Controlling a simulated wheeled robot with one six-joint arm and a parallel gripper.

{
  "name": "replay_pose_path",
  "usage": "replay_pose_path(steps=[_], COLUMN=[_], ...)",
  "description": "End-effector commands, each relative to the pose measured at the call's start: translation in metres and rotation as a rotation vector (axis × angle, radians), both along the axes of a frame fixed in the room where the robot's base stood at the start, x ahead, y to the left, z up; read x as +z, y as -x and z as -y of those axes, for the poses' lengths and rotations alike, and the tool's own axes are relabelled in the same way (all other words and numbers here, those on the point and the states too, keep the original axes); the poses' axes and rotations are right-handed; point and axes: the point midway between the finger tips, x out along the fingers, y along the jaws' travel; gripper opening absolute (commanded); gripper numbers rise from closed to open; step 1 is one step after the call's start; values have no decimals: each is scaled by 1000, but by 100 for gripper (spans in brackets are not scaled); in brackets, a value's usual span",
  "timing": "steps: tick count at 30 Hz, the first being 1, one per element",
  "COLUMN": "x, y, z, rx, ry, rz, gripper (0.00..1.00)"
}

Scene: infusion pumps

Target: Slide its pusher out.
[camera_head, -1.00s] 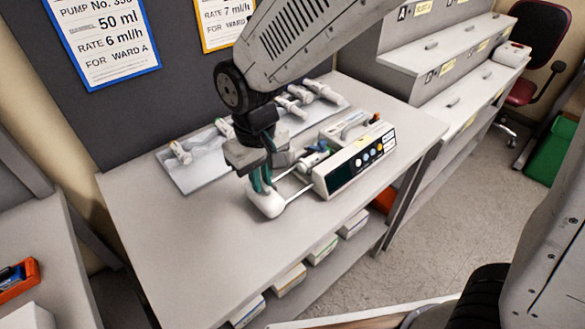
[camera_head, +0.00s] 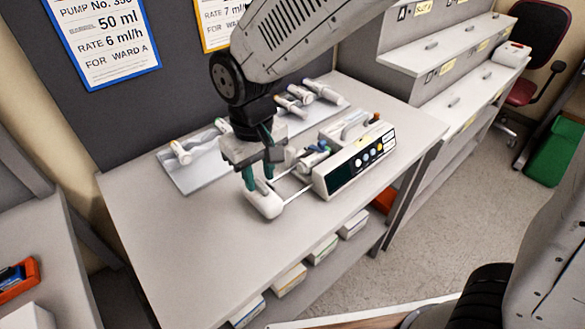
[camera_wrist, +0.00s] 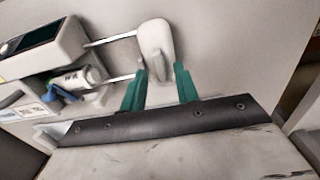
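The pusher is a white rounded block (camera_head: 264,204) at the left end of two thin rods that extend out of the infusion pump (camera_head: 352,163). The pusher also shows in the wrist view (camera_wrist: 157,42), with the rods leading left to the pump (camera_wrist: 48,45). My gripper (camera_head: 257,184) is over the pusher's rear part with its green fingers apart. In the wrist view the fingertips of my gripper (camera_wrist: 161,76) are on either side of the pusher's near end, with gaps visible. A syringe (camera_wrist: 75,80) lies in the pump's cradle; my gripper partly hides this area in the head view.
A grey tray (camera_head: 195,178) with several syringes (camera_head: 181,152) lies behind my gripper. The table (camera_head: 190,240) is clear in front and to the left. A stepped drawer cabinet (camera_head: 455,65) stands to the right.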

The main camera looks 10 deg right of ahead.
Motion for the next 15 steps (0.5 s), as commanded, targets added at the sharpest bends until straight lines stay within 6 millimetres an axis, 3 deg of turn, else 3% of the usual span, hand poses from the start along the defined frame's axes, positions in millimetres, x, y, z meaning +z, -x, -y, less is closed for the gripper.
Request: replay_pose_path(steps=[15], x=[51], y=[0], z=[0], rx=[0], ry=[-1], rz=[1], gripper=[31])
